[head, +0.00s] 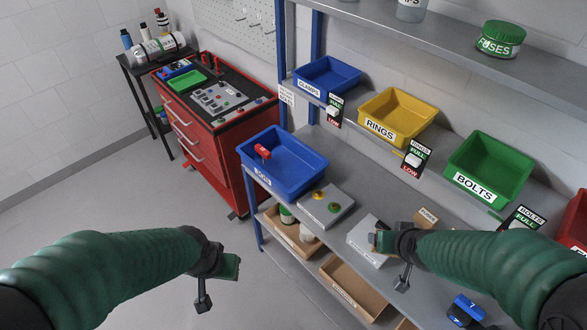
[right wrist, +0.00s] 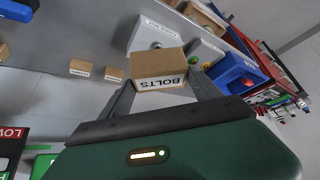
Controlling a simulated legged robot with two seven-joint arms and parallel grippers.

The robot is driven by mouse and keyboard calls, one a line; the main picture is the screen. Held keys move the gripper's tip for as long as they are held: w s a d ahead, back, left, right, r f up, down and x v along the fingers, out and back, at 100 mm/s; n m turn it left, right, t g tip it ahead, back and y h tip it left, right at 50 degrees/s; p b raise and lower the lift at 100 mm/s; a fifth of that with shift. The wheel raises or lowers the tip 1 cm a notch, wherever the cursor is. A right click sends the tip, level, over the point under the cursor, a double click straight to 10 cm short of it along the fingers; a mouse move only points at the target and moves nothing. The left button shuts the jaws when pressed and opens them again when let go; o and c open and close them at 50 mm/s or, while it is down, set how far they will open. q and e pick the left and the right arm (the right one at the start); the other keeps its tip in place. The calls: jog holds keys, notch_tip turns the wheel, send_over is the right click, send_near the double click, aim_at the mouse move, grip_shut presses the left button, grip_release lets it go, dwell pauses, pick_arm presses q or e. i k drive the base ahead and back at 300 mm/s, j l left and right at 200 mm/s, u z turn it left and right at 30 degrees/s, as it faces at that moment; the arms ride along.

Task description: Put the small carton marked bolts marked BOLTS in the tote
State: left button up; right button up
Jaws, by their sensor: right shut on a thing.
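The small brown carton marked BOLTS (right wrist: 158,68) is between the two fingers of my right gripper (right wrist: 165,92) in the right wrist view, its label upside down. In the head view my right gripper (head: 380,241) is over the bench, and the carton is mostly hidden there. A blue tote (head: 315,182) with a white label stands at the bench's left end, left of and beyond my right gripper. It holds a red item (head: 263,152). It also shows in the right wrist view (right wrist: 236,75). My left gripper (head: 205,300) hangs over the floor, apart from everything; its jaw opening is unclear.
A grey panel with yellow and green buttons (head: 327,206) and a pale grey box (head: 366,232) lie between gripper and tote. Another small carton (head: 427,216) stands at right. Blue, yellow (head: 397,113) and green (head: 490,163) bins sit on the shelf behind. Blue posts rise beside the tote.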

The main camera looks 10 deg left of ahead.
aim_at(289, 182)
jog(key=i+j+u, duration=0.15)
jog(key=i+j, duration=0.25)
jog(key=i+j+u, duration=0.1)
jog(key=i+j, duration=0.2)
jog(key=i, duration=0.35)
